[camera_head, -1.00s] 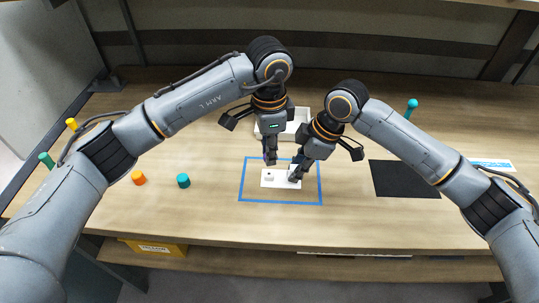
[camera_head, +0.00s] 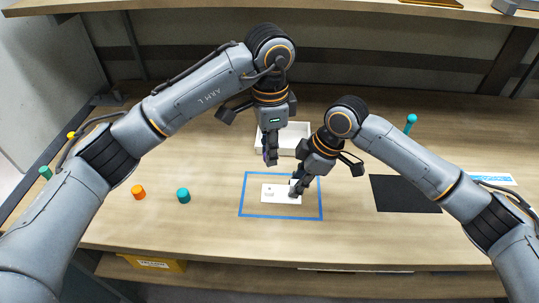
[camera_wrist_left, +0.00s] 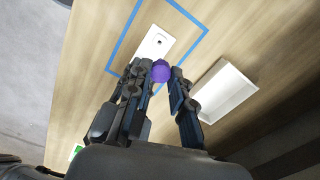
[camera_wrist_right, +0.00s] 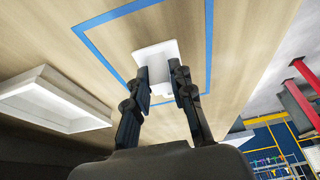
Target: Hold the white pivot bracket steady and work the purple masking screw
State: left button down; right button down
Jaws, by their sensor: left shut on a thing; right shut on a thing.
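The white pivot bracket (camera_head: 282,198) lies on the table inside a blue tape outline. My right gripper (camera_head: 296,188) is shut on its right part; the right wrist view shows the white bracket (camera_wrist_right: 150,53) between the fingers. My left gripper (camera_head: 270,160) is above and behind the bracket, apart from it. It is shut on the purple masking screw (camera_wrist_left: 161,71), which shows at its fingertips in the left wrist view. There the bracket (camera_wrist_left: 154,45) lies beyond the screw, with a small dark hole showing.
A white open tray (camera_head: 294,137) stands just behind the grippers. An orange cap (camera_head: 138,192) and a teal cap (camera_head: 183,196) stand to the left. A black mat (camera_head: 405,194) lies to the right. The front of the table is clear.

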jog(key=shift+f, duration=0.2)
jog(key=c, duration=1.1)
grip_release()
jog(key=shift+r, duration=0.2)
jog(key=v, duration=1.1)
jog(key=shift+d+r, duration=0.2)
jog(key=shift+r, duration=0.15)
